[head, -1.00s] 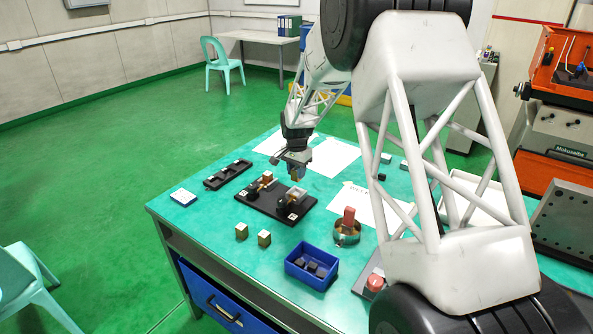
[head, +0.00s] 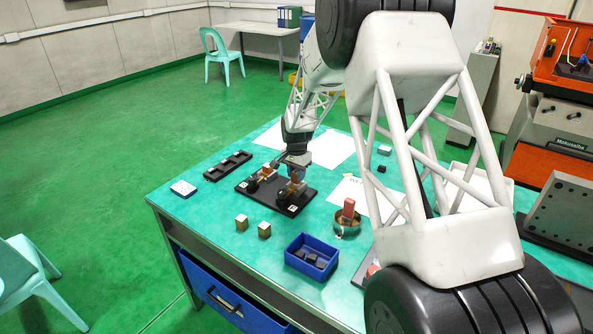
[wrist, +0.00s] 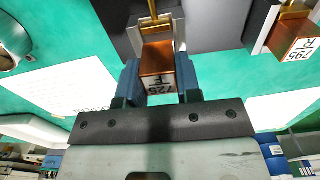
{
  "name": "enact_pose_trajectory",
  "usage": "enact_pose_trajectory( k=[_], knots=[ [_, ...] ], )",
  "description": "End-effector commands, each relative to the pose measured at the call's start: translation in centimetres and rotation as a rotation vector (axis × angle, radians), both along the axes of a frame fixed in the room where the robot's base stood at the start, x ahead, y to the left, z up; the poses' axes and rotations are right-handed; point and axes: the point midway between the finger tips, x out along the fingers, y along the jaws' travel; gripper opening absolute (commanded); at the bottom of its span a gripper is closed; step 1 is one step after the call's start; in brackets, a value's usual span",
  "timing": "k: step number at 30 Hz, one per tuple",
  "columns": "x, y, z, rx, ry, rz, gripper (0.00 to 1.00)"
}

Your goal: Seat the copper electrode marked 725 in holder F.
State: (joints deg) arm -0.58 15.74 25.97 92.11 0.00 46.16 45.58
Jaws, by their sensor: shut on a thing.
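My gripper (wrist: 158,82) is shut on the copper electrode marked 725 (wrist: 157,58) in the wrist view, with a blue finger on each side. Its marked end, 725 over F, faces the camera. The electrode's far end lies at the silver holder with a brass rod (wrist: 150,22); I cannot tell how deep it sits. In the head view my gripper (head: 296,178) is at the right-hand holder on the black base plate (head: 262,200). A second copper electrode, marked 795 R (wrist: 295,42), is in the other holder. The holder's letter is not readable.
Two small blocks (head: 242,222) stand in front of the plate. A blue bin (head: 296,262) with dark pieces and a round bowl (head: 347,229) with a red piece are to the right. A black rack (head: 214,174) and a white-topped box (head: 183,187) lie to the left.

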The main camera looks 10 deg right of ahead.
Motion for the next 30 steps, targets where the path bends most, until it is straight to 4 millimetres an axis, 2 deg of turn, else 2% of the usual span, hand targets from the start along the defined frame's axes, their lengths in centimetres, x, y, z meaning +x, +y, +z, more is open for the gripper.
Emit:
enact_pose_trajectory(
  k=[13, 30],
  knots=[
    [0.0, 0.0, -1.8, 0.0, 0.0, 0.0, 0.0],
    [0.0, 0.0, -2.1, 0.001, -0.001, 0.0, 0.0]
  ],
)
